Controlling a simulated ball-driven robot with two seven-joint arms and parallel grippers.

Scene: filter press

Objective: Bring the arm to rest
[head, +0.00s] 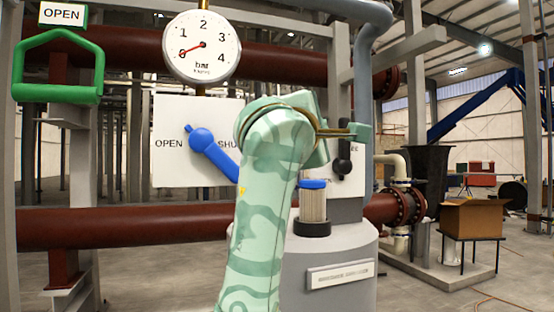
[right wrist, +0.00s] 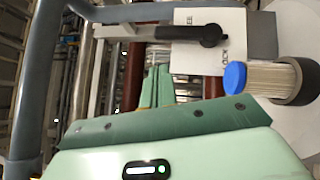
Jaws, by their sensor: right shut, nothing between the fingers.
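My right arm, pale green with darker patterning, rises through the middle of the head view and bends at the wrist. The right wrist view shows its gripper fingers (right wrist: 160,86) together and empty. They are apart from the black lever (head: 343,166) on a white panel, which also shows in the right wrist view (right wrist: 205,35). A filter cartridge (head: 313,206) with a blue cap (head: 312,184) stands upright in a dark holder right of the arm. My left gripper is not in view.
A blue lever (head: 203,141) on the OPEN/SHUT panel is partly behind my arm. A gauge (head: 202,47) has its needle near 0. A green handle (head: 58,93) hangs at upper left. Red pipes (head: 120,224) cross behind. A cardboard box (head: 472,217) sits on a stand at right.

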